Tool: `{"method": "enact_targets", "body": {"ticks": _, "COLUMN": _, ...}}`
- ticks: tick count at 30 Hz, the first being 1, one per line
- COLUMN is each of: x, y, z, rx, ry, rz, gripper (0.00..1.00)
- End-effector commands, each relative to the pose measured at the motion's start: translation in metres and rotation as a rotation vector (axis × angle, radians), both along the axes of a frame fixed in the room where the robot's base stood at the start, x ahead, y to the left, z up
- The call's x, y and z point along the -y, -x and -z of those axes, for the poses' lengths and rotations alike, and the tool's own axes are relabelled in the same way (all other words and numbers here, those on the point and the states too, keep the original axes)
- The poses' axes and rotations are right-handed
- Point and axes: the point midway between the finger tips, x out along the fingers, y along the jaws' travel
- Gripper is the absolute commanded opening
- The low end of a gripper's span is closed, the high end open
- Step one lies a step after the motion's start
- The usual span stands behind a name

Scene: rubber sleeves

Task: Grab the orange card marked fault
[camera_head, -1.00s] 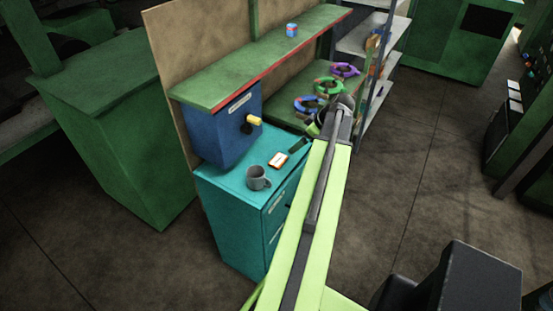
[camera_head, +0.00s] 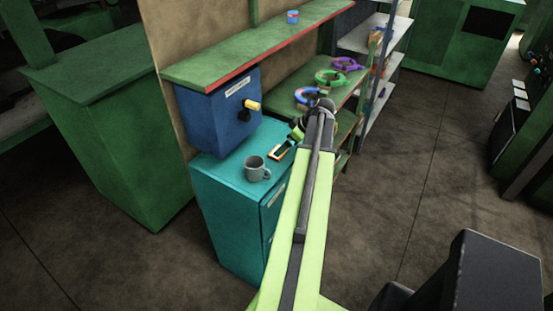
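The orange card (camera_head: 276,154) with a pale label lies flat on the teal cabinet's top (camera_head: 226,171), near its back right side. Its print is too small to read, and its right part is hidden by my gripper. My gripper (camera_head: 290,144) is a small dark shape at the end of my green arm, over or beside the card's right end. I cannot tell whether it touches the card. Its fingers are too small and too hidden to show if they are open or shut.
A grey mug (camera_head: 256,168) stands on the cabinet just in front of the card. A blue box (camera_head: 218,112) with a yellow-tipped knob (camera_head: 251,106) hangs close behind. A green shelf (camera_head: 270,44) overhangs the box. Coloured ring-shaped things (camera_head: 328,77) lie on a lower green bench.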

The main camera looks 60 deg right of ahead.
Motion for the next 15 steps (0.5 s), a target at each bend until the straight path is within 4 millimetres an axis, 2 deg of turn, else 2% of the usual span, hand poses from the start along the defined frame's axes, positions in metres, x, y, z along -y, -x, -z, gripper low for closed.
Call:
{"method": "enact_targets", "body": {"ticks": 9, "x": -0.002, "y": -0.022, "z": 0.047, "rx": 0.000, "ry": 0.001, "rz": -0.001, "gripper": 1.00}}
{"method": "enact_targets", "body": {"ticks": 15, "x": -0.002, "y": -0.024, "z": 0.044, "rx": 0.000, "ry": 0.001, "rz": 0.001, "gripper": 1.00}}
